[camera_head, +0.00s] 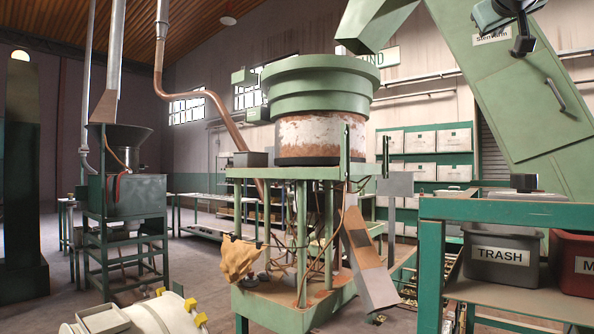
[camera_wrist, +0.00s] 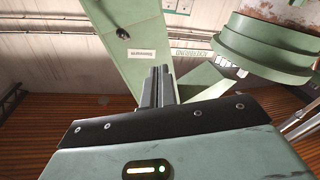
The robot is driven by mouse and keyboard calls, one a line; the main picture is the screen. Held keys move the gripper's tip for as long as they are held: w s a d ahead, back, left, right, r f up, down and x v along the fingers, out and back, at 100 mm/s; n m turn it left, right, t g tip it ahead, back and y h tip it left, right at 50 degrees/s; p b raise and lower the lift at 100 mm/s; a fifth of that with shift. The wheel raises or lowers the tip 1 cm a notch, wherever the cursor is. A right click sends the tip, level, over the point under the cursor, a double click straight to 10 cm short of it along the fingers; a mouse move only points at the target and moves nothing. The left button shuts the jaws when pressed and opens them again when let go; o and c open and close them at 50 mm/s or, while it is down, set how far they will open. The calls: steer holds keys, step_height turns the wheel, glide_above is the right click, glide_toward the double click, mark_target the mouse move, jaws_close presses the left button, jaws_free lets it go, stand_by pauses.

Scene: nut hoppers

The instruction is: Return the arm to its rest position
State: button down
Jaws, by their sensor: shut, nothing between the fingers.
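My gripper (camera_wrist: 160,70) shows in the wrist view as two dark upright fingers side by side. They are shut, with nothing held between them. In the head view my gripper (camera_head: 523,46) appears at the top right, raised high in front of the slanted green hopper chute (camera_head: 487,75). In the wrist view that green chute (camera_wrist: 128,75) with its label lies behind the fingers. The rest of my arm is mostly out of frame.
A round green bowl feeder (camera_head: 318,80) stands on a green frame at the centre. A green bench (camera_head: 480,208) at the right has a grey TRASH bin (camera_head: 502,268) and a red bin (camera_head: 574,270) on its lower shelf. Another hopper (camera_head: 125,150) stands at the left.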

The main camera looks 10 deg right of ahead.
steer(key=w+a+f+n+y, duration=0.35)
steer(key=w+a+f, duration=0.35)
steer(key=f, duration=0.4)
steer(key=s+a+f+n+g+y, duration=0.2)
steer(key=a+f+g+y, duration=0.15)
steer(key=a+f, duration=0.9)
steer(key=s+a+f+n+g+y, duration=0.15)
steer(key=a+f+y, duration=0.25)
steer(key=a+f, duration=0.9)
steer(key=s+a+f+n+g+y, duration=0.1)
steer(key=s+a+f+g, duration=0.1)
steer(key=s+f, duration=0.45)
steer(key=s+a+f+n+g+y, duration=0.1)
steer(key=s+a+f+g, duration=0.2)
steer(key=f, duration=0.6)
steer(key=s+f+n+g, duration=0.1)
steer(key=s+f+g, duration=0.1)
steer(key=s+f, duration=0.55)
steer(key=s+f+n+g, duration=0.15)
steer(key=s+f, duration=0.35)
steer(key=s, duration=0.5)
step_height(320, 180, up, 18)
steer(key=s+g+h+p, duration=0.1)
steer(key=p, duration=1.7)
steer(key=shift+s+f, duration=0.2)
steer(key=shift+f, duration=0.05)
steer(key=shift+m, duration=0.25)
